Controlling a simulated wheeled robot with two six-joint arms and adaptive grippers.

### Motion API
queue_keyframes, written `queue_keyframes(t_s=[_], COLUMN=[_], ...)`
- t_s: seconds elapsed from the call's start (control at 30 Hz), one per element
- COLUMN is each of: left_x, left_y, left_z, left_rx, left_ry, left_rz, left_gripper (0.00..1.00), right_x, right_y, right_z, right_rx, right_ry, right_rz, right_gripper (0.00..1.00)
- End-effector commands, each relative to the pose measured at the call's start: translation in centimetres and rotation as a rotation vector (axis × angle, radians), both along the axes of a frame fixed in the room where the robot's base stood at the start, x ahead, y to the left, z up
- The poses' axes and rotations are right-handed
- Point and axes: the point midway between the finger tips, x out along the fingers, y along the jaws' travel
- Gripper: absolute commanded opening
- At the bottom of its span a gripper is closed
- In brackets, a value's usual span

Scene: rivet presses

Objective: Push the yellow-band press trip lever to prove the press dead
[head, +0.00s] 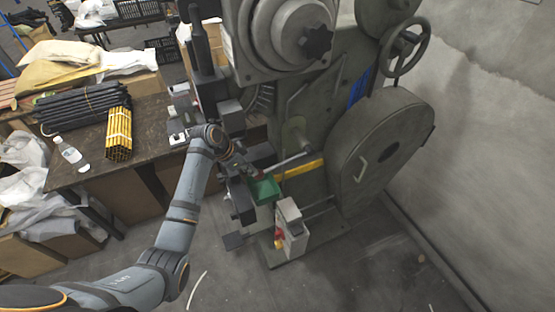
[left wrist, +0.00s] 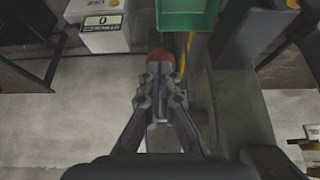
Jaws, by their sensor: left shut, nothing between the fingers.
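The press (head: 300,110) is a large grey-green machine with a yellow band (head: 302,168) across its lower frame. A pale rod (head: 291,160) runs just above the band. My left gripper (head: 246,170) reaches the press front beside the green bin (head: 264,190). In the left wrist view my left gripper (left wrist: 160,78) is shut with nothing held. A red rounded knob (left wrist: 160,60) shows directly beyond its fingertips. I cannot tell whether they touch. The knob looks like a lever end, but its shaft is hidden. My right gripper is not in view.
A grey box (head: 291,232) with red and yellow parts stands below the green bin; a labelled box (left wrist: 104,28) shows in the left wrist view. A workbench (head: 85,175) with rod bundles and a bottle (head: 70,153) stands left. Floor in front is mostly clear.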

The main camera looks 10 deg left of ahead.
Motion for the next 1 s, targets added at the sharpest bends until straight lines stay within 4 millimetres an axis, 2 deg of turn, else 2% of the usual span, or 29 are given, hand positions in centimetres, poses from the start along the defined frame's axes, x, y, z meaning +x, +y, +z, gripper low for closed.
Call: queue_keyframes(t_s=[0.27, 0.53, 0.87, 1.0], left_x=[0.0, 0.0, 0.0, 0.0], left_y=[0.0, -0.1, -0.1, -0.2], left_z=[-0.2, -1.9, -1.9, -2.7], left_rx=[0.000, 0.000, 0.000, -0.001], left_ry=[0.002, 0.003, 0.002, 0.003], left_rz=[0.000, 0.000, 0.000, 0.001], left_gripper=[0.00, 0.00, 0.00, 0.00], right_x=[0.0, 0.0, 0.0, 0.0], right_y=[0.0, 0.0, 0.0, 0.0], right_z=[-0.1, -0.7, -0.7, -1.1], right_rx=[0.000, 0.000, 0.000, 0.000], right_ry=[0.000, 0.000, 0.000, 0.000], right_rz=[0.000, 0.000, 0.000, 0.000], right_gripper=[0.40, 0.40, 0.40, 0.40])
